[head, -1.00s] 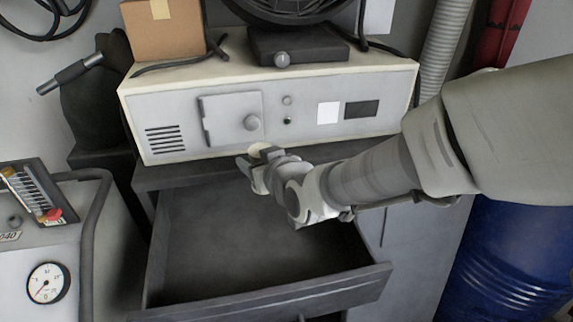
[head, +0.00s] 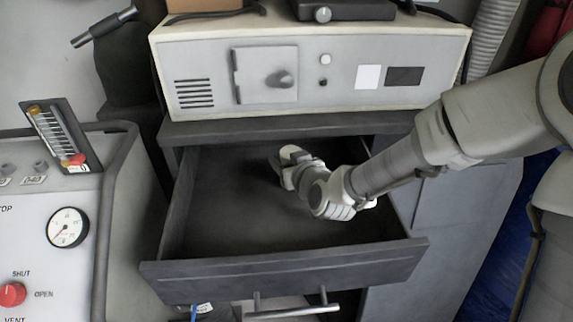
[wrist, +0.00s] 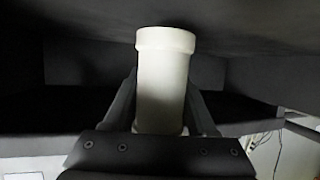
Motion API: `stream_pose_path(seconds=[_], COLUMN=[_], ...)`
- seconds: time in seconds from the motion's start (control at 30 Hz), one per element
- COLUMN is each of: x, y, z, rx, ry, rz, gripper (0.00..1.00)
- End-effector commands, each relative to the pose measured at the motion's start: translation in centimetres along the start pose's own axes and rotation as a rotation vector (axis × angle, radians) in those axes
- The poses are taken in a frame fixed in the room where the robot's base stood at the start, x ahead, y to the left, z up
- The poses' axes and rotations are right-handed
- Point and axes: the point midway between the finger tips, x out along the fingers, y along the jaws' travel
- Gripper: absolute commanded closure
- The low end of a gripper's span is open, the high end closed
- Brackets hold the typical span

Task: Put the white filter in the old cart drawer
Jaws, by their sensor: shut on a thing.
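The white filter (wrist: 165,75) is a pale cylinder with a wider rimmed end. My gripper (wrist: 162,105) is shut on it, with one dark finger on each side. In the head view the filter (head: 292,152) shows only in part, mostly hidden by my gripper (head: 284,163). The grey drawer (head: 285,270) of the cart is pulled open. My gripper and the filter are over or within its opening, towards the back. I cannot tell whether the filter touches the drawer floor.
The cart's dark top (head: 290,127) overhangs the back of the drawer and carries a white control box (head: 325,65). A gauge panel (head: 68,227) stands at left. The drawer's visible floor is bare, with free room at the front and left.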

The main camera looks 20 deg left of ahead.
Motion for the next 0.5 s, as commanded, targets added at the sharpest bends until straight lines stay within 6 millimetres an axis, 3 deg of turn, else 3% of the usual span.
stream_pose_path(seconds=[0.07,0.5], x=[0.35,0.50], y=[-0.04,-0.05], z=[1.19,1.57], rx=[0.002,0.000], ry=[-0.003,0.000], rz=[-0.001,0.000], gripper=[0.99,0.99])
